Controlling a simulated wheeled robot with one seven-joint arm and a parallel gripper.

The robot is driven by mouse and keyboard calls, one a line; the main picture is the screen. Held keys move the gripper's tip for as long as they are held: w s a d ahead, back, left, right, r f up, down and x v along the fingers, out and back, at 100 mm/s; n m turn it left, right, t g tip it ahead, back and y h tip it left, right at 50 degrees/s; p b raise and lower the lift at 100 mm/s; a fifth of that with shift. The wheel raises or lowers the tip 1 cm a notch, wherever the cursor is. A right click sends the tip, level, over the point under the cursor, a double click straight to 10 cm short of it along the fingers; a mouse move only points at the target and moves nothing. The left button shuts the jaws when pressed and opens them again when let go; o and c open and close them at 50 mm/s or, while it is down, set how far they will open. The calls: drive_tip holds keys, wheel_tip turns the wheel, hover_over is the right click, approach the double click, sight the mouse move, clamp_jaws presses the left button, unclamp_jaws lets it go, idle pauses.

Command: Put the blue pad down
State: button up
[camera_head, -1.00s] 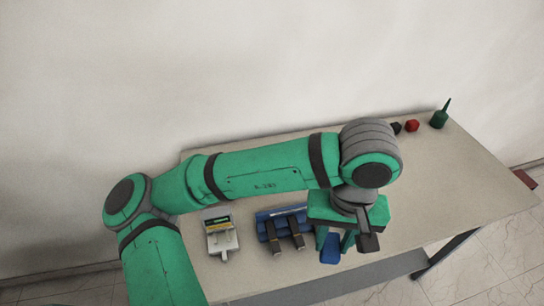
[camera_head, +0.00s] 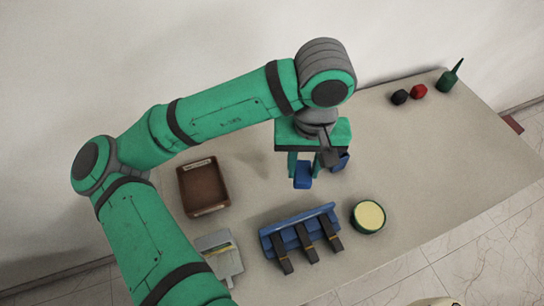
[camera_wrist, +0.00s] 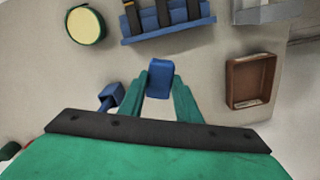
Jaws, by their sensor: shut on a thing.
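The blue pad (camera_head: 303,175) is a small rounded block. My green gripper (camera_head: 304,168) is shut on it over the middle of the table, pointing down. In the wrist view the pad (camera_wrist: 159,78) sits between the tips of my gripper (camera_wrist: 161,82). The pad's height above the table is hard to tell. A second blue piece (camera_head: 341,162) is close to the right of my gripper, partly hidden by it. It shows in the wrist view (camera_wrist: 110,96) to the left of the fingers, apart from the pad.
A brown tray (camera_head: 181,190) stands left of my gripper. A blue rack (camera_head: 301,229) with dark tools and a round green tub with a cream top (camera_head: 369,216) are nearer the front. A grey device (camera_head: 220,258) is front left. Black, red and green items (camera_head: 419,91) stand back right.

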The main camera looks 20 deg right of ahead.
drive_tip(key=w+f, duration=0.2)
drive_tip(key=w, duration=0.1)
drive_tip(key=w+a+f, duration=0.1)
drive_tip(key=w+f, duration=0.2)
drive_tip(key=w+a+f, duration=0.1)
drive_tip(key=w+f, duration=0.1)
drive_tip(key=w, duration=0.1)
drive_tip(key=shift+w+a+f, duration=0.15)
drive_tip(key=shift+w+f, duration=0.2)
drive_tip(key=f, duration=0.1)
drive_tip(key=w+f, duration=0.1)
drive_tip(key=f, duration=0.1)
drive_tip(key=shift+a+f, duration=0.15)
drive_tip(key=shift+f, duration=0.55)
drive_tip(key=shift+f, duration=0.1)
drive_tip(key=o, duration=1)
drive_tip(key=shift+c, duration=0.2)
wheel_tip(320, 180, up, 12)
